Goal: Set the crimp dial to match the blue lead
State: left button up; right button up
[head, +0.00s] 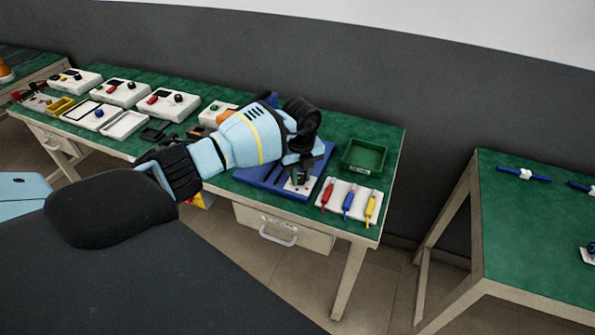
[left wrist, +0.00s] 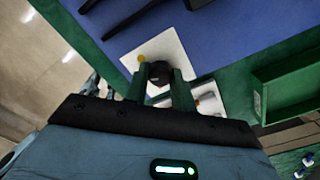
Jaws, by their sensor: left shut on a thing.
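The crimp dial is a dark round knob (left wrist: 158,70) on a white plate (left wrist: 165,45) with a yellow dot on it. My left gripper (left wrist: 160,85) is shut on the knob from above, one green finger on each side. In the head view, my left gripper (head: 302,176) is over the white plate (head: 291,188), and the arm hides the knob. The blue lead (head: 348,201) lies on a white holder (head: 359,188), between a red lead (head: 327,194) and a yellow lead (head: 371,208). The dial's setting cannot be read.
The plate is on a blue base (head: 250,176) with dark tools on it. A green open bin (head: 363,156) stands behind the lead holder. White boxes with knobs (head: 121,92) and trays fill the bench's left part. Another green-topped table (head: 540,240) stands right, across a gap.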

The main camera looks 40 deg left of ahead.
aim_at(301, 176)
pick_arm(q)
jog(key=n, duration=0.1)
jog(key=n+p, duration=0.1)
jog(key=shift+w+r+n, duration=0.1)
jog(key=shift+r+n, duration=0.2)
jog(key=shift+r, duration=0.05)
jog(key=shift+f+n+p, duration=0.2)
jog(key=shift+n+p, duration=0.55)
jog(key=shift+n, duration=0.65)
pick_arm(e)
jog(key=shift+t, duration=0.4)
jog(key=shift+w+d+r, duration=0.15)
jog(key=shift+w+r, duration=0.55)
jog(key=shift+r, duration=0.25)
jog(key=shift+w+d+r, duration=0.1)
jog(key=shift+w+r, duration=0.6)
jog(key=shift+r, duration=0.25)
pick_arm(q)
jog(key=o, duration=1)
jog(key=shift+f, duration=0.1)
pick_arm(e)
jog(key=shift+a, duration=0.1)
